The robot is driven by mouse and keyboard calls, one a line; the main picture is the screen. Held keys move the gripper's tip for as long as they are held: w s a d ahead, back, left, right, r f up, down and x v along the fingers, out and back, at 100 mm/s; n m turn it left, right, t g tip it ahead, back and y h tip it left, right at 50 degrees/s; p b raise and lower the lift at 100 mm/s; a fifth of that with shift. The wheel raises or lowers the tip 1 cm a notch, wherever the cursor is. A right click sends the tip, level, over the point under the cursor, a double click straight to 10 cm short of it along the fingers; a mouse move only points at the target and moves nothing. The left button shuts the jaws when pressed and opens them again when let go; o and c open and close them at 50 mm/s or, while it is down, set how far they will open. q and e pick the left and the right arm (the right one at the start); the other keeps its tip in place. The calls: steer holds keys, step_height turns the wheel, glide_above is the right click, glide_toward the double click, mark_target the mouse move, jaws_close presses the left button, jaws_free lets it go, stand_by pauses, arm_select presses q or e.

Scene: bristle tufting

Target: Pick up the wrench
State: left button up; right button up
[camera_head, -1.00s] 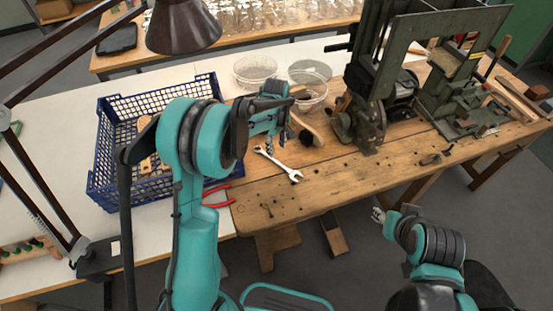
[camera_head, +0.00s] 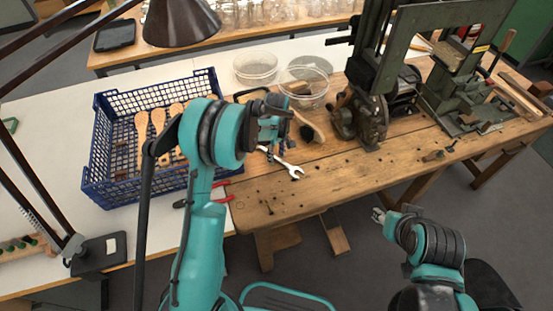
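The silver wrench (camera_head: 291,169) lies on the wooden bench, its near open end showing and its far end partly hidden by my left gripper. My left gripper (camera_head: 274,151) is over the wrench's far end, pointing down. Its fingertips are small and partly covered by my own arm, so I cannot tell whether they are open or touch the wrench. My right gripper (camera_head: 378,215) is off the bench's front edge at the lower right, away from the wrench. Its fingers are too small to read.
A blue crate (camera_head: 97,150) with wooden brush handles stands at left. Red-handled pliers (camera_head: 222,193) lie near it. A brush (camera_head: 309,130) lies just behind the wrench. Clear bowls (camera_head: 256,66) stand at the back, a green machine (camera_head: 380,60) at right. The bench's front middle is mostly clear.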

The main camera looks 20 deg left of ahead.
arm_select(q)
jaws_close()
